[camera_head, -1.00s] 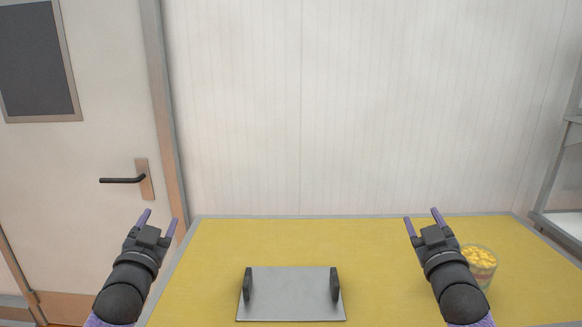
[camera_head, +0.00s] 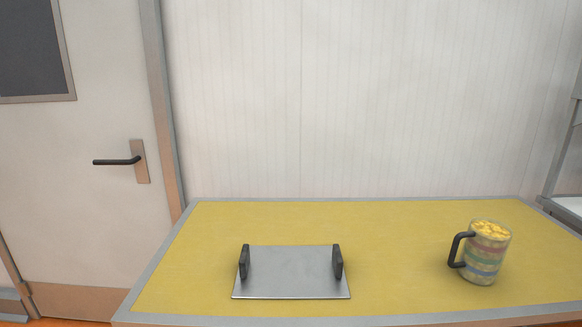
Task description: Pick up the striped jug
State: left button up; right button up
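The striped jug (camera_head: 486,256) stands upright on the right part of the yellow table top. It is see-through with coloured bands, and yellow pieces fill it to near the rim. Its dark handle (camera_head: 457,249) points to the left. Neither of my grippers is in the picture now.
A grey metal plate (camera_head: 290,275) with two dark upright handles lies on the table (camera_head: 400,220), left of the jug. The table between plate and jug is clear. A wall stands behind, a door (camera_head: 90,200) at left, a shelf frame (camera_head: 565,160) at right.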

aim_at(487, 241)
jog(key=u, duration=10.75)
